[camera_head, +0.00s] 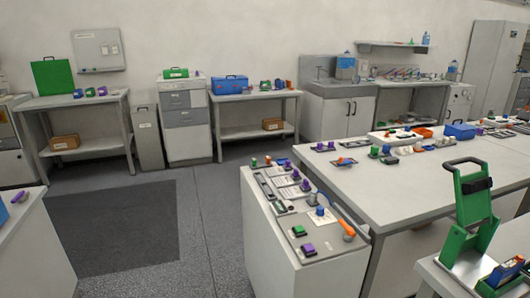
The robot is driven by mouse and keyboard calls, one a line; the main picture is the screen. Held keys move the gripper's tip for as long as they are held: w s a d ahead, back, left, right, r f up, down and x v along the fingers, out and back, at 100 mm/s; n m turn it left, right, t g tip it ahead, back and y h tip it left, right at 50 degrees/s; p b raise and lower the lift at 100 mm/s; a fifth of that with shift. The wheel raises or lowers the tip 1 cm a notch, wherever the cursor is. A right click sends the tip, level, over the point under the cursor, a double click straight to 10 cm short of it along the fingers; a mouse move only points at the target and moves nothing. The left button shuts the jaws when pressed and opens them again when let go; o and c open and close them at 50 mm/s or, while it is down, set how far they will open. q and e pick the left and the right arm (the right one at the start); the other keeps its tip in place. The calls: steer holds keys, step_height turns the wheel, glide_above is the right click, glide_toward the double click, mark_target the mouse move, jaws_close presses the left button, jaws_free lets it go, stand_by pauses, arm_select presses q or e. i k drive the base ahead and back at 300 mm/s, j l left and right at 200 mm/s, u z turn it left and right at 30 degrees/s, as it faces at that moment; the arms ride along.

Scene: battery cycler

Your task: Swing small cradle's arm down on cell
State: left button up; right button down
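Neither of my grippers shows in the head view. I cannot tell for sure which fixture is the small cradle. On the near end of the cabinet at the centre, a grey arm with an orange end (347,228) slants across the top, beside a small blue piece on a white pad (320,212). A green fixture (473,215) with a tall upright handle stands on the bench at the right edge. A blue and orange block (505,271) lies at its base. Whether any cell sits in a cradle is too small to tell.
The cabinet top (262,210) also holds small green, purple and red pieces. A long white bench (400,185) with many small items stands to its right. Several benches and a sink unit (340,88) line the back wall. The grey floor (205,235) at left is clear.

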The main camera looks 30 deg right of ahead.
mark_target(472, 191)
steer(key=i+j+u, duration=0.2)
steer(key=i, duration=1.05)
steer(key=i+z, duration=0.6)
steer(key=z, duration=0.2)
steer(key=i+j+z, duration=0.15)
steer(key=i+z, duration=0.3)
steer(key=z, duration=0.35)
steer(key=i+z, duration=0.1)
steer(key=z, duration=0.35)
steer(key=i+z, duration=0.15)
steer(key=z, duration=0.3)
steer(key=j+z, duration=0.15)
steer(key=z, duration=0.3)
steer(key=i+j+z, duration=0.15)
steer(key=z, duration=0.3)
steer(key=j+z, duration=0.1)
steer(key=z, duration=0.35)
steer(key=i+j+z, duration=0.15)
steer(key=z, duration=0.25)
steer(key=i+j+z, duration=0.15)
steer(key=z, duration=0.2)
steer(key=k+l+u, duration=0.1)
steer(key=l, duration=0.2)
steer(key=k+l+u, duration=0.1)
steer(key=l, duration=0.25)
